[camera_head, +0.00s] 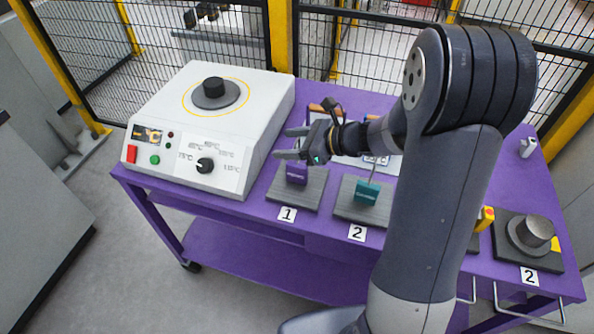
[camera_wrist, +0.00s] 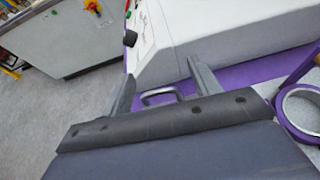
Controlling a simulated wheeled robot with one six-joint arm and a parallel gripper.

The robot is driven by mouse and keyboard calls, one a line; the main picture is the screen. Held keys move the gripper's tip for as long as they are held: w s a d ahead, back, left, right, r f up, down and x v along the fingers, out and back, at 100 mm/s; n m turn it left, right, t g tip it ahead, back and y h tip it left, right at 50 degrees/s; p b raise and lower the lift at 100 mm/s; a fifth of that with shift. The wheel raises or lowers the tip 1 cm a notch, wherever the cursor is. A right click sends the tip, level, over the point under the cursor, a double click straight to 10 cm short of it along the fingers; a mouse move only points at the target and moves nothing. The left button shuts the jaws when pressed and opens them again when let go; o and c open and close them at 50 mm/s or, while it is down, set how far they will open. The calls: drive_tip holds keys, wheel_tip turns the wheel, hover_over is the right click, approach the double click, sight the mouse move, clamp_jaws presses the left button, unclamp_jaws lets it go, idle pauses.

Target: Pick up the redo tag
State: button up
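I cannot pick out a tag marked as redo in either view. In the head view, a white sheet or card with small dark pictures (camera_head: 377,160) lies on the purple cart behind the teal block, partly hidden by my arm. My gripper (camera_head: 288,143) hovers above the cart between the white machine and the purple block, its fingers pointing left. Its fingers are apart with nothing between them. In the wrist view the two grey fingers (camera_wrist: 160,80) are also spread, with a grey bar handle showing beyond them.
A white heater-like machine (camera_head: 175,145) with a dial stands at left. A purple block (camera_head: 297,173) and a teal block (camera_head: 366,192) sit on dark plates numbered 1 and 2. A metal cylinder (camera_head: 536,231) stands at right. Mesh fencing (camera_head: 200,45) runs behind the cart.

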clamp_jaws()
idle(0.4)
